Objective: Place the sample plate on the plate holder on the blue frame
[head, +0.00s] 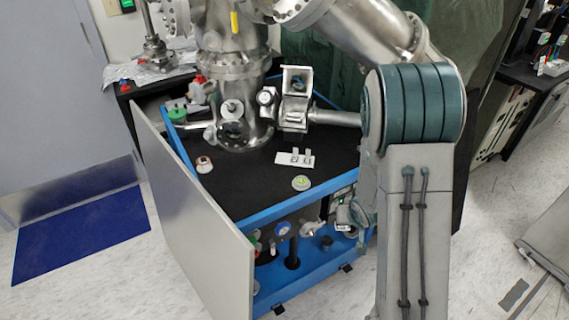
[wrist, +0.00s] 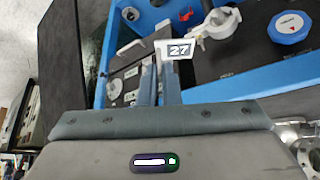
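My gripper (wrist: 161,68) points away from the wrist camera, its two grey fingers close together. A small white sample plate marked "27" (wrist: 178,50) is at the fingertips and looks gripped between them. In the head view my gripper is mostly hidden behind my arm; a small white piece, probably the sample plate (head: 342,227), shows at the frame's right front. The blue frame (head: 268,211) has a black top. A white flat piece with two small upright parts, which looks like the plate holder (head: 295,158), lies on that top, up and left of my gripper.
A steel vacuum chamber (head: 235,110) rises from the black top. A round green-and-white disc (head: 301,182) lies near the front edge. A grey panel (head: 190,195) stands along the left side. Knobs and valves (head: 283,229) sit below the top.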

